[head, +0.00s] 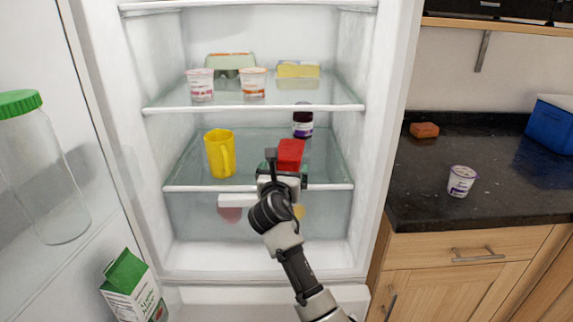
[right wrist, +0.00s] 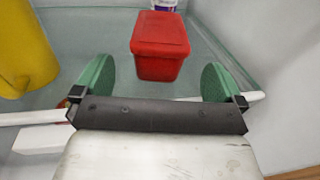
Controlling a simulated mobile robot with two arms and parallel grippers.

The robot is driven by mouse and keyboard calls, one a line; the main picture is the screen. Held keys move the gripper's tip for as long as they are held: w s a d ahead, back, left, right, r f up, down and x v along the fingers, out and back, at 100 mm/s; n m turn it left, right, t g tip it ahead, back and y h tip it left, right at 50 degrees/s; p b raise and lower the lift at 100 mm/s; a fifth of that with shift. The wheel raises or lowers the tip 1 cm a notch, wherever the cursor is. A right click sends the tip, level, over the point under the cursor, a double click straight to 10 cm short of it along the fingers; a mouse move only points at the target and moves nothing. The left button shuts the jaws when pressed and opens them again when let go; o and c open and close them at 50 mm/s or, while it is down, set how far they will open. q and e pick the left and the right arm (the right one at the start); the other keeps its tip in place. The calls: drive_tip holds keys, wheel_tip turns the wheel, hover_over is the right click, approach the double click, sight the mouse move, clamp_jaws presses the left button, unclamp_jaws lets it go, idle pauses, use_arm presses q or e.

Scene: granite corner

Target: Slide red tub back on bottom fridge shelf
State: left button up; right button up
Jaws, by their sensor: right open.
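The red tub (head: 290,153) stands on the lower glass shelf (head: 260,140) of the open fridge, right of the middle. In the right wrist view the red tub (right wrist: 160,46) is upright with its lid on, ahead of my right gripper (right wrist: 155,80). The gripper's green fingers are spread wide, one on each side of the space in front of the tub, and it is empty. In the head view my right gripper (head: 284,172) is at the shelf's front edge and covers the tub's lower part. My left gripper is not in view.
A yellow jug (head: 219,153) stands left of the tub on the same shelf. A dark jar with a purple label (head: 302,122) stands behind the tub. The upper shelf holds cups (head: 200,85), an egg carton (head: 230,62) and a yellow block (head: 298,70). The fridge wall is at right.

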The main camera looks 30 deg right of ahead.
sight(286, 163)
drive_tip(key=shift+x, duration=2.6)
drive_tip(key=shift+c, duration=0.3)
drive_tip(key=c, duration=1)
drive_tip(key=o, duration=1.1)
drive_tip(key=shift+c, duration=0.2)
drive_tip(key=v, duration=1.1)
drive_tip(key=shift+w, duration=0.1)
